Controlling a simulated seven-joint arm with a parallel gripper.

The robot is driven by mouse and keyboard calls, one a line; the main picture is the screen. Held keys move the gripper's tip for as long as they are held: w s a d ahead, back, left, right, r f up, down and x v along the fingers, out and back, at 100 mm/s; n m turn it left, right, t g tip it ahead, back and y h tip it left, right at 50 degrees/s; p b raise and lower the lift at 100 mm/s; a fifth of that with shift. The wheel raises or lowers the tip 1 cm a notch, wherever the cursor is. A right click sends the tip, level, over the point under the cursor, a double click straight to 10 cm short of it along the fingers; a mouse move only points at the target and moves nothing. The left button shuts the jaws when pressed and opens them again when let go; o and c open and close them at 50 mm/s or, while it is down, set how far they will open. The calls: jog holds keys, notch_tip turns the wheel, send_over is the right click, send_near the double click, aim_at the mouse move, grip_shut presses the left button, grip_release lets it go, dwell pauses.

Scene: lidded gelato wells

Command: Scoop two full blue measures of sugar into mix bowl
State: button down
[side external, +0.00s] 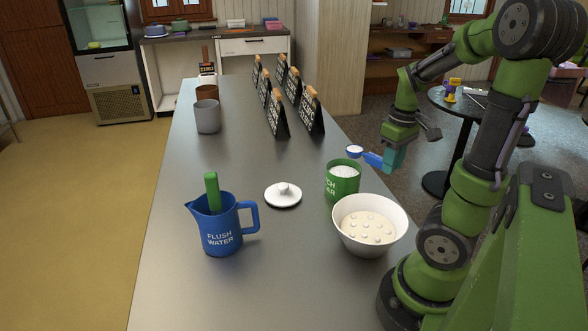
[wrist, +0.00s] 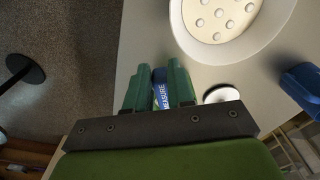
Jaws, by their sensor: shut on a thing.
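My gripper (side external: 394,156) is shut on the handle of the blue measure (side external: 374,160), high above the right side of the counter. The measure's cup holds white material and looks about level; its exact fill is too small to tell. In the wrist view the handle, marked MEASURE (wrist: 161,94), sits between my green fingers (wrist: 155,80). The green canister (side external: 342,186), open with white contents and a partly hidden label, stands below and left of the measure. The white mix bowl (side external: 388,238) stands nearer the camera, with pale contents and several small white lumps; it also shows in the wrist view (wrist: 181,25).
A white knobbed lid (side external: 283,196) lies left of the canister. A blue FLUSH WATER jug (side external: 222,232) with a green-handled thing inside stands at front left. Grey (side external: 207,117) and brown cups and several black signs (side external: 312,112) stand farther back.

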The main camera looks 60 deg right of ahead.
jog(key=s+n, duration=0.5)
jog(key=n, duration=1.2)
jog(key=w+a+r+g+h, duration=0.4)
jog(key=a+r+g+h, duration=0.2)
jog(key=a+r+h, duration=0.5)
jog(key=w+a+f+g+h, duration=0.4)
jog(key=a+h, duration=0.4)
jog(key=h, duration=0.2)
jog(key=shift+w+f, duration=0.4)
jog(key=shift+w, duration=0.15)
